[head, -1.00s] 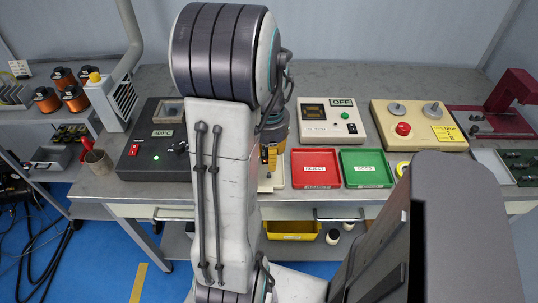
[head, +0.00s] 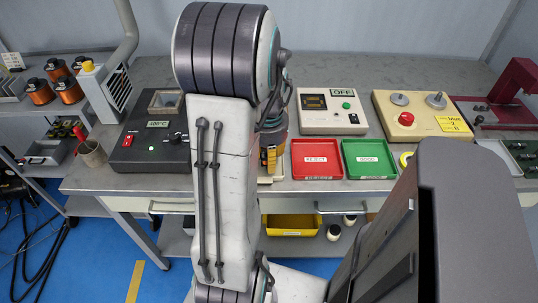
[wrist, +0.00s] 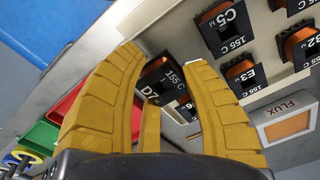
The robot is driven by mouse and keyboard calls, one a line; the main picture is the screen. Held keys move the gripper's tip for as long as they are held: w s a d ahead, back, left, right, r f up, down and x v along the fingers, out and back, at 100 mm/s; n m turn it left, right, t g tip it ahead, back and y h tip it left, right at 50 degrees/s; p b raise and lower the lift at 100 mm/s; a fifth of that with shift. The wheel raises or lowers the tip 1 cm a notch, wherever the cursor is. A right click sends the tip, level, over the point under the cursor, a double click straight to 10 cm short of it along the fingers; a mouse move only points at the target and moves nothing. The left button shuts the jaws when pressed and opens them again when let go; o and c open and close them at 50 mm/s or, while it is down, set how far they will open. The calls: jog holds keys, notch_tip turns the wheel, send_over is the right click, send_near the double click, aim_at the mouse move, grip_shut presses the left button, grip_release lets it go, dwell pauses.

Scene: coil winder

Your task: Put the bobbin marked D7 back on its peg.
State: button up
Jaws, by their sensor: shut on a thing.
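Bobbins marked C5 (wrist: 228,28), E3 (wrist: 245,76) and B2 (wrist: 300,45) sit on a pale panel to the right. In the head view my gripper (head: 270,158) is partly hidden behind my arm, and D7 cannot be made out there. I cannot tell which peg is D7's.
A red tray (head: 316,174) and a green tray (head: 369,174) lie right of my gripper on the bench. Behind them stands a cream control box (head: 332,124); a winder (head: 420,122) is further right. A FLUX box (wrist: 285,127) is close by in the wrist view.

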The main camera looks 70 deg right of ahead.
jog(key=shift+f, duration=0.3)
dwell(0.4)
jog(key=shift+f+b, duration=0.35)
jog(key=shift+b, duration=0.2)
jog(key=shift+f, duration=0.3)
jog(key=o, duration=1.2)
jog(key=shift+o, duration=0.2)
jog(key=shift+r, duration=0.1)
notch_tip(320, 180, up, 12)
jog(key=shift+a, duration=0.2)
